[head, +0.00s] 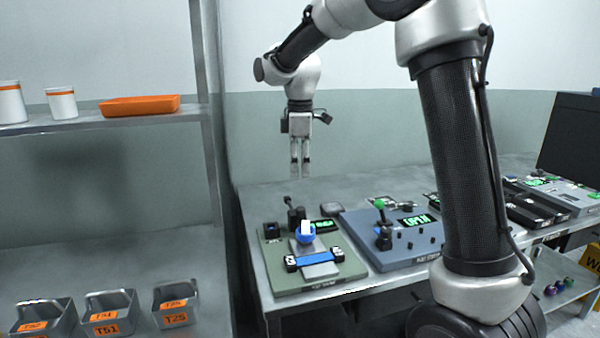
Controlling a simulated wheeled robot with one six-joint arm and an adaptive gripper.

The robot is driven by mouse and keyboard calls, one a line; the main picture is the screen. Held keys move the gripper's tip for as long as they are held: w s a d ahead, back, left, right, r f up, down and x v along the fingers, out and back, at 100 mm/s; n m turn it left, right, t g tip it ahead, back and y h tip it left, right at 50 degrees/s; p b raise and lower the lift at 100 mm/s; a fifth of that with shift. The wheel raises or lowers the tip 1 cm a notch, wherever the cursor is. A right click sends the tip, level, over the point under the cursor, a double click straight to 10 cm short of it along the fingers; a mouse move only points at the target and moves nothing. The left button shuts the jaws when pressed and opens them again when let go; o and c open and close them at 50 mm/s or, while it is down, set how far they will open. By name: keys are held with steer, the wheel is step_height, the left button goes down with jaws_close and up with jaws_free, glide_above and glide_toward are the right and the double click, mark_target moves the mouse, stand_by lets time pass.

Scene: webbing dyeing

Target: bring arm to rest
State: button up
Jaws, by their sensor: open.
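My gripper (300,160) points straight down in the head view, above the back left part of the grey table (270,194). Its two thin fingers look parallel with a narrow gap between them. It is open and nothing shows between the fingers. It hangs clear of the table and of the devices on it. My arm reaches up from the right and bends over at the top of the picture.
A green device (338,277) with a blue strip and a blue knob stands below my gripper. A blue-grey panel (400,262) with a green-topped lever stands right of it. A shelf (100,122) with an orange tray (140,106) and metal bins (176,305) are at left.

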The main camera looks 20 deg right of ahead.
steer(key=s+d+m+t, duration=0.1)
steer(key=s+d+m, duration=0.3)
steer(key=s, duration=0.6)
steer(key=s+d+r+m+t, duration=0.1)
steer(key=s+d+m, duration=0.4)
steer(key=s, duration=0.5)
steer(key=s+d+m+t, duration=0.2)
steer(key=s+d+m, duration=0.3)
steer(key=s, duration=0.5)
steer(key=shift+s+d+r+m, duration=0.3)
steer(key=shift+r+m, duration=0.1)
steer(key=shift+m, duration=0.1)
